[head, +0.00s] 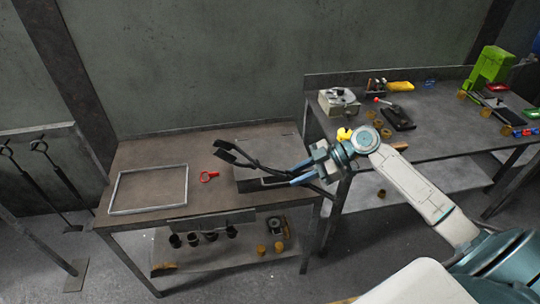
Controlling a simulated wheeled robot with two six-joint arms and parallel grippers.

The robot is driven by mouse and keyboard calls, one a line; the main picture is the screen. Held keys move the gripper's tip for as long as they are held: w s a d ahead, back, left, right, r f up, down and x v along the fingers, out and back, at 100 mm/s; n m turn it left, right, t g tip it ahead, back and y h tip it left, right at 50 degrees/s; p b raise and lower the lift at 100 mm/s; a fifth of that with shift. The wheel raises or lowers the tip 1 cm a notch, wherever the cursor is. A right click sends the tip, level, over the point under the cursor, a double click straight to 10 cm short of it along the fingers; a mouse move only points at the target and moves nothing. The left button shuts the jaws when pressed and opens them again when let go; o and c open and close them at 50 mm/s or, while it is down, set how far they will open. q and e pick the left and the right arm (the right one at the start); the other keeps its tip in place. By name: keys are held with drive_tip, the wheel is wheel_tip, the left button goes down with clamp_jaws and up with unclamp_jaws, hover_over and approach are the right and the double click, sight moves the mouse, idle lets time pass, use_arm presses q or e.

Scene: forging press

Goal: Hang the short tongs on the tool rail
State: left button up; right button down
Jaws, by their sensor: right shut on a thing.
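My right gripper (300,173) is over the right side of the brown bench, shut on the dark short tongs (246,160). The tongs stick out to the left, their forked jaws above the bench top and their far end up. The gripper hides part of the handles. A grey rail (36,131) stands at the far left with dark long-handled tools (48,165) on it; it looks like the tool rail. My left gripper is not in view.
Dark cups (192,239) sit beneath. A second bench (440,125) at right is cluttered.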

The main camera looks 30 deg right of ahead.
drive_tip(key=y+b, duration=0.1)
drive_tip(key=r+t+y+b, duration=0.1)
drive_tip(key=y+b, duration=0.1)
drive_tip(key=shift+r+t+y+b, duration=0.3)
drive_tip(key=shift+r+y+b, duration=0.15)
drive_tip(key=shift+y, duration=0.25)
drive_tip(key=shift+r, duration=0.2)
drive_tip(key=shift+r+t+y+b, duration=0.1)
drive_tip(key=shift+t+y+b, duration=0.2)
drive_tip(key=shift+y+b, duration=0.35)
drive_tip(key=shift+r+t+y+b, duration=0.3)
drive_tip(key=shift+r+y+b, duration=0.4)
drive_tip(key=shift+y, duration=0.15)
drive_tip(key=shift+r+y, duration=0.3)
drive_tip(key=shift+y, duration=0.2)
drive_tip(key=shift+r+t+y, duration=0.3)
drive_tip(key=shift+r, duration=0.1)
